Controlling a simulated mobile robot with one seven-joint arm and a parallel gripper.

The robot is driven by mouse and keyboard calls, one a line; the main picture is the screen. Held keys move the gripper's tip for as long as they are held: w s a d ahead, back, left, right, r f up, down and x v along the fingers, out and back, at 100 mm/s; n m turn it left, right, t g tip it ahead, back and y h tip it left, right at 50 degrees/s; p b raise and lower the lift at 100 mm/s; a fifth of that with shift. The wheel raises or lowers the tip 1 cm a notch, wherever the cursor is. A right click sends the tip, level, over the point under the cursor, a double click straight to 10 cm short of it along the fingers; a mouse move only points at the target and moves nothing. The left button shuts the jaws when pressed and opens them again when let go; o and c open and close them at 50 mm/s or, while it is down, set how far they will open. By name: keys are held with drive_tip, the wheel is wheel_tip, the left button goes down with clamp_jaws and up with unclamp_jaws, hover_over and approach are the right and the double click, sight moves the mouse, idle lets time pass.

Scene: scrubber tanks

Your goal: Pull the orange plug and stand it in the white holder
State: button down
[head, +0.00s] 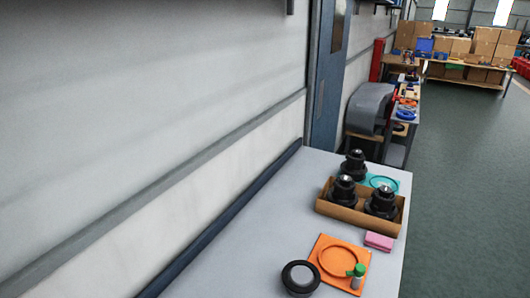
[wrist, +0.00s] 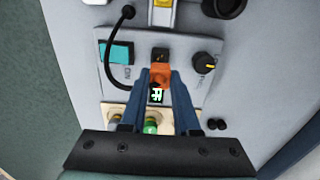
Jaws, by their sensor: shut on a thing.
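In the wrist view, my gripper (wrist: 161,73) is shut on the orange plug (wrist: 160,79), its two blue fingers on either side of it. The plug is up against a black socket (wrist: 160,54) on a grey panel (wrist: 138,75); I cannot tell whether it is still seated. A pale block (wrist: 107,108) lies below the panel, partly hidden by my gripper, and a white piece with yellow (wrist: 163,12) shows at the top edge. I cannot tell if either is the white holder. The head view shows neither my gripper nor the plug.
The panel has a teal switch (wrist: 117,53), a black knob (wrist: 206,61) and a looping black cable (wrist: 108,52). A green-topped item (wrist: 150,128) is close to my gripper. In the head view, a grey bench (head: 235,245) bears a cardboard tray (head: 345,213) and an orange mat (head: 322,243).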

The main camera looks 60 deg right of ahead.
idle(0.3)
drive_tip(key=s+a+p, duration=0.6)
drive_tip(key=s+a, duration=0.2)
drive_tip(key=s, duration=0.4)
drive_tip(key=shift+s+a, duration=0.2)
drive_tip(key=shift+a, duration=0.1)
drive_tip(key=shift+w+f+b, duration=0.1)
drive_tip(key=shift+f+b, duration=2.2)
drive_tip(key=shift+f, duration=1.05)
drive_tip(key=shift+r, duration=0.1)
drive_tip(key=shift+f+b, duration=0.55)
drive_tip(key=shift+f, duration=0.6)
